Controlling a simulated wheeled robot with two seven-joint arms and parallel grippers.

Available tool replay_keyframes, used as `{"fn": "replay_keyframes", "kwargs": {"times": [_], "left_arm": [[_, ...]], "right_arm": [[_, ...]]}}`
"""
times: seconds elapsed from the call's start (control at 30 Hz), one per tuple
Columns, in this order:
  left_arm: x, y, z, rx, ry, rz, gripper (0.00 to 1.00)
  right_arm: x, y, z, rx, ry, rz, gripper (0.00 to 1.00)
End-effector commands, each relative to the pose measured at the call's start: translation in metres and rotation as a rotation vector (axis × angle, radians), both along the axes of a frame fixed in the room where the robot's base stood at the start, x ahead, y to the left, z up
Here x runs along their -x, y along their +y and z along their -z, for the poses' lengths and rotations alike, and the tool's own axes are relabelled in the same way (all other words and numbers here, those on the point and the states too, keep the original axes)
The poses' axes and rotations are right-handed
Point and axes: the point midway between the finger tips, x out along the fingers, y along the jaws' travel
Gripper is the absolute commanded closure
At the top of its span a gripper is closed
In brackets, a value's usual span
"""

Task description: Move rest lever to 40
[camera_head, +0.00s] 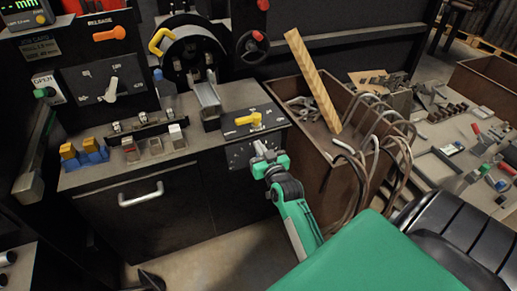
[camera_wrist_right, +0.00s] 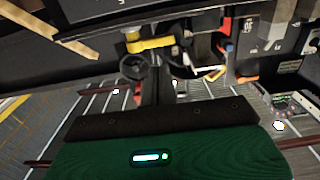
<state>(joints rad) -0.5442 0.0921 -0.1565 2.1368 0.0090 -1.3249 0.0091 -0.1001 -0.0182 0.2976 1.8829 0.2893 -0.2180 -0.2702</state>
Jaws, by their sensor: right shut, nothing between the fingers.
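A dark scale plate (camera_head: 237,155) with pale markings is on the right front of the black machine cabinet; its text is too small to read. My right gripper (camera_head: 266,157) is shut and empty, right in front of this plate. A pale piece shows at the fingertips; I cannot tell if it is the lever or part of the gripper, nor whether they touch. A yellow lever (camera_head: 248,119) lies on the ledge just above. A grey lever (camera_head: 110,91) is on the upper left panel. I cannot read which is the rest lever. My left gripper is out of view.
A brown bin (camera_head: 318,160) with hoses and a wooden plank (camera_head: 313,82) stands close right of the gripper. A black reel (camera_head: 190,50) and handwheel (camera_head: 252,46) are above. A cabinet handle (camera_head: 141,195) juts out at left.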

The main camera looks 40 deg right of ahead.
Motion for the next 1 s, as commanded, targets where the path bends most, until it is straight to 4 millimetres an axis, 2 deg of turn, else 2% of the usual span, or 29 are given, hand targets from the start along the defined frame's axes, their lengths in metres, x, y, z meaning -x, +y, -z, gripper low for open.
{"fn": "replay_keyframes", "kwargs": {"times": [0.3,0.5,0.73,1.0], "left_arm": [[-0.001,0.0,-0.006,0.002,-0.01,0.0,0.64],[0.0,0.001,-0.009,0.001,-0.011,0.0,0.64],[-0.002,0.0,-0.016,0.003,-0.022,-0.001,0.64],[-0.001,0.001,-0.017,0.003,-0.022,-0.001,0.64]], "right_arm": [[-0.056,-0.014,0.0,0.0,-0.001,0.0,1.0],[-0.086,-0.021,0.001,-0.001,0.001,0.0,1.0],[-0.104,-0.025,0.0,0.001,0.0,0.0,1.0],[-0.106,-0.026,0.001,0.001,0.001,0.0,1.0]]}}
